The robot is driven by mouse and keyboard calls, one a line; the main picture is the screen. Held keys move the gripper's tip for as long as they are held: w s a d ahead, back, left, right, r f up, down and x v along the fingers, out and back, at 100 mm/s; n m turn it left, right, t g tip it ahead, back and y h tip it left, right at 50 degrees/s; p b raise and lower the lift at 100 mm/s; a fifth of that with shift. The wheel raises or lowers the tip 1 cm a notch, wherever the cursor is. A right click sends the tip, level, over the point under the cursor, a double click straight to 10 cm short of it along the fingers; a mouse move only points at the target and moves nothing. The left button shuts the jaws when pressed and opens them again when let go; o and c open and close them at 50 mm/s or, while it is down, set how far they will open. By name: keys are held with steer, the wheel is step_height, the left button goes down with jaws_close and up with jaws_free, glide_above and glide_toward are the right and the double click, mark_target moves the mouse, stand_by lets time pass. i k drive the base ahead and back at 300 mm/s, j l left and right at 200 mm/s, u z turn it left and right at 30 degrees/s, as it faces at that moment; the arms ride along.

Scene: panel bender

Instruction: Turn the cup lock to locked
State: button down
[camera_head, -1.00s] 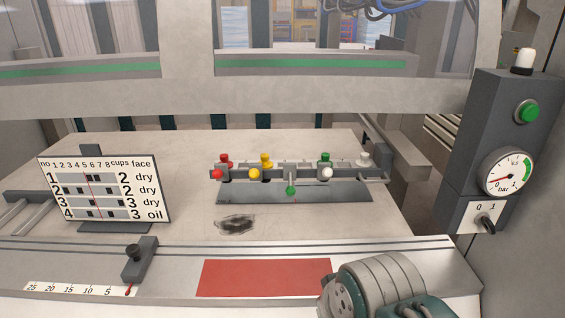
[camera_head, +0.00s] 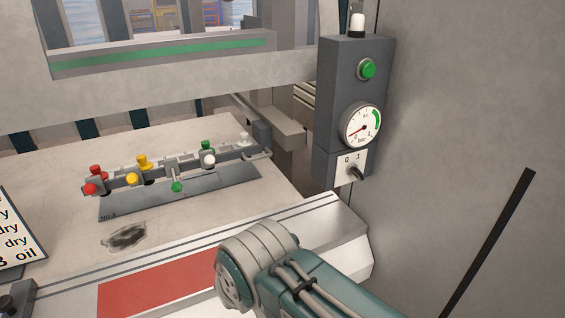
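A dark cup rail (camera_head: 180,165) carries red (camera_head: 94,180), yellow (camera_head: 138,170), green (camera_head: 206,152) and white (camera_head: 244,141) fittings above a grey plate on the table. A green ball knob (camera_head: 176,186) hangs at the rail's front. A rotary switch (camera_head: 355,173) marked 0 and 1 sits low on the dark control box; its black handle is tilted. I see no label naming a cup lock, so I cannot tell which part it is. A teal and grey link of my arm shows at the bottom; my gripper is not in view.
The control box (camera_head: 330,110) also has a green button (camera_head: 366,69) and a pressure gauge (camera_head: 361,124). A red strip (camera_head: 160,286) and a dark smudge (camera_head: 124,237) lie in front of the rail. A grey wall (camera_head: 470,110) fills the right side.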

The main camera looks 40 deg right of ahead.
mark_target(352, 168)
steer(key=k+j+z, duration=0.6)
steer(key=k+j, duration=0.1)
steer(key=j, duration=0.05)
